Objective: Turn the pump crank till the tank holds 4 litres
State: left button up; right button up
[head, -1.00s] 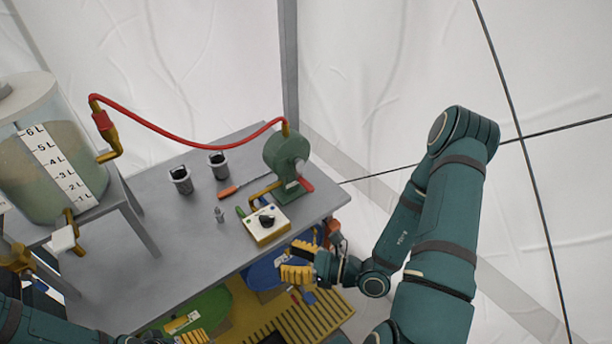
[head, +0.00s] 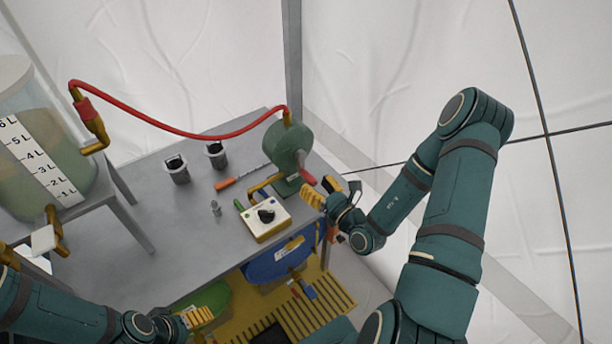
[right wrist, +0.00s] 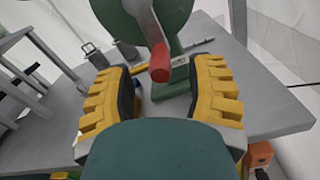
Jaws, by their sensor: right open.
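The green pump (head: 284,148) stands at the table's right end, with its red crank handle (head: 308,178) facing my right arm. My right gripper (head: 332,192) is open and empty beside the handle. In the right wrist view, the red handle (right wrist: 160,64) shows between and just beyond the spread yellow fingers. The clear tank (head: 48,140) at the left has a scale from 1 to 6 L.
A red hose (head: 180,130) arches from the pump to the tank's brass fitting. A white box with a black knob (head: 266,216), two grey cups (head: 176,170) and an orange-handled tool (head: 228,183) lie on the grey table (head: 150,235). A blue bin (head: 275,266) sits below.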

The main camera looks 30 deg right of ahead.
aim_at(302, 171)
jog(key=shift+w+a, duration=0.15)
jog(key=shift+w, duration=2.35)
grip_shut()
